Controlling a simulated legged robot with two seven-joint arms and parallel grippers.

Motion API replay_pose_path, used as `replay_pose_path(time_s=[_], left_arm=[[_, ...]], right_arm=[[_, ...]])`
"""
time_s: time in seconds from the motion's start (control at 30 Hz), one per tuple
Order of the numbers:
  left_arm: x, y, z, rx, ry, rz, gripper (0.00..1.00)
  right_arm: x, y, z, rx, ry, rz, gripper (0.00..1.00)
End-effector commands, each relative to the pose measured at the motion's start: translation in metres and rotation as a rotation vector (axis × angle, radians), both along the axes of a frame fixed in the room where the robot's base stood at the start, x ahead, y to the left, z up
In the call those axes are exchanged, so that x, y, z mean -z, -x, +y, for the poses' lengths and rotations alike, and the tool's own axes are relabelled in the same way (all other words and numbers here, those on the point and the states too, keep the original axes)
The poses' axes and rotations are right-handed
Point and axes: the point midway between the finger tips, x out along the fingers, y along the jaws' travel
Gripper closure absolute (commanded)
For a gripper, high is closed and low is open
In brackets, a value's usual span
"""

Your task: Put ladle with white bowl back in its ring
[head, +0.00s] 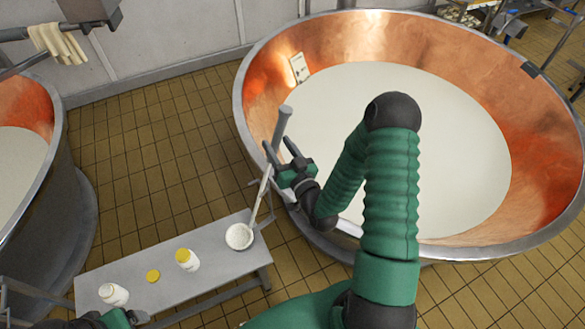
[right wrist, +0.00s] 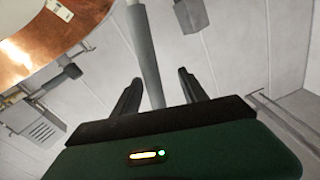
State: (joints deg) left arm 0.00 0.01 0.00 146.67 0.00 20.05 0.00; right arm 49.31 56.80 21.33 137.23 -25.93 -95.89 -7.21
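The ladle's white bowl (head: 239,236) is at the right end of the grey bench; I cannot tell whether it rests on it. Its long handle (head: 260,195) leans up and right to a thicker grey end, by the vat's rim. My right gripper (head: 283,160) is at the handle's upper part. In the right wrist view the grey handle (right wrist: 142,45) passes between the two spread fingers (right wrist: 158,90), with gaps beside it. My left gripper (head: 138,317) shows only partly at the bottom left; its fingers are unclear. I cannot make out the ring for certain.
The bench (head: 210,283) holds an open white jar (head: 113,295), a yellow lid (head: 153,276) and a yellow-capped jar (head: 187,260). A large copper vat (head: 350,40) of white liquid is at the right, another vat (head: 60,230) at the left. Tiled floor lies between.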

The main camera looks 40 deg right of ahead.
Motion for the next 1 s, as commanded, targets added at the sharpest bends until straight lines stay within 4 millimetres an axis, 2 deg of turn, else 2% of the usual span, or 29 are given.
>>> replay_pose_path(time_s=[0.03, 0.17, 0.2, 0.23, 0.33, 0.53, 0.77, 0.87, 1.0], left_arm=[[0.010, 0.000, 0.000, 0.000, 0.000, 0.000, 0.15], [0.016, 0.000, 0.000, 0.000, 0.000, 0.000, 0.15], [0.010, 0.001, 0.000, 0.000, 0.000, 0.001, 0.15], [-0.006, 0.001, 0.000, 0.000, 0.000, 0.002, 0.15], [-0.027, 0.000, 0.000, 0.000, 0.000, -0.001, 0.15], [-0.037, 0.000, 0.000, 0.000, 0.000, 0.000, 0.15], [-0.034, 0.000, 0.000, 0.000, 0.000, 0.000, 0.15], [-0.026, 0.000, 0.000, 0.000, 0.000, 0.000, 0.15], [-0.007, 0.000, 0.000, 0.000, 0.000, 0.000, 0.15]], right_arm=[[0.007, 0.014, 0.003, -0.001, 0.000, 0.003, 0.50], [0.007, 0.048, 0.009, 0.000, -0.002, 0.004, 0.50], [0.002, 0.057, 0.010, 0.001, -0.004, 0.005, 0.50], [-0.004, 0.062, 0.011, 0.000, -0.006, 0.006, 0.50], [-0.004, 0.078, 0.015, 0.000, -0.006, 0.007, 0.50], [0.004, 0.103, 0.018, 0.001, -0.005, 0.003, 0.50], [0.009, 0.103, 0.022, -0.015, 0.007, 0.013, 0.50], [0.028, 0.087, 0.038, -0.106, 0.055, 0.113, 0.50], [0.077, 0.061, 0.069, -0.291, 0.184, 0.427, 0.50]])
